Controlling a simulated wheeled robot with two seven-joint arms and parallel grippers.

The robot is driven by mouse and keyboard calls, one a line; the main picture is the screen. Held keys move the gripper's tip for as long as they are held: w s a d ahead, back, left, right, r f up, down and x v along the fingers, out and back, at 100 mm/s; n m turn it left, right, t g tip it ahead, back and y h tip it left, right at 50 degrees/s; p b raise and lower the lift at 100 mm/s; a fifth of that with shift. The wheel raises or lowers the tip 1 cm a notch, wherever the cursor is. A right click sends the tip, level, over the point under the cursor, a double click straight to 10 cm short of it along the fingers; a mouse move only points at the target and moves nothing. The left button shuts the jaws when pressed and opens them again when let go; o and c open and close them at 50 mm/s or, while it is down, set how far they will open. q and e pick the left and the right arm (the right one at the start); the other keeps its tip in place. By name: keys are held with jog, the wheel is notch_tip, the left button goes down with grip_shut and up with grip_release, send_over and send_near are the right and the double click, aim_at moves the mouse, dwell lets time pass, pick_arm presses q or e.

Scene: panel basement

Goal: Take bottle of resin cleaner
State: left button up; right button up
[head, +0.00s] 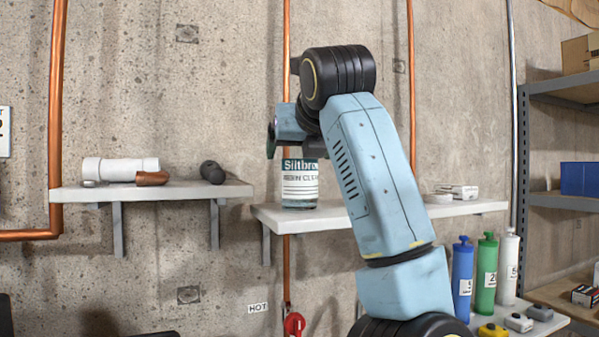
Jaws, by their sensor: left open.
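The bottle of resin cleaner (300,187) stands upright on the middle wall shelf, near its left end. It has a white and green label with partly readable print. Its top is hidden behind my left gripper and wrist. My left gripper (276,140) is open, in front of the bottle's top and a little to its left. The picture does not show whether it touches the bottle. My blue and black left arm crosses the middle of the view and covers part of the shelf. My right gripper is not in view.
The left wall shelf (150,191) holds white pipe pieces and a dark object. Blue, green and white bottles stand at lower right, beside metal racking. Copper pipes run up the wall.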

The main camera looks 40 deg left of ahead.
aim_at(298, 161)
pick_arm(q)
jog(key=x, duration=0.5)
jog(key=shift+w+f+p, duration=0.2)
jog(key=shift+f+p, duration=0.05)
jog(key=shift+p, duration=0.1)
jog(key=c, duration=1.1)
jog(key=shift+r, duration=0.1)
jog(key=shift+c, duration=0.7)
jog(key=shift+r, duration=0.1)
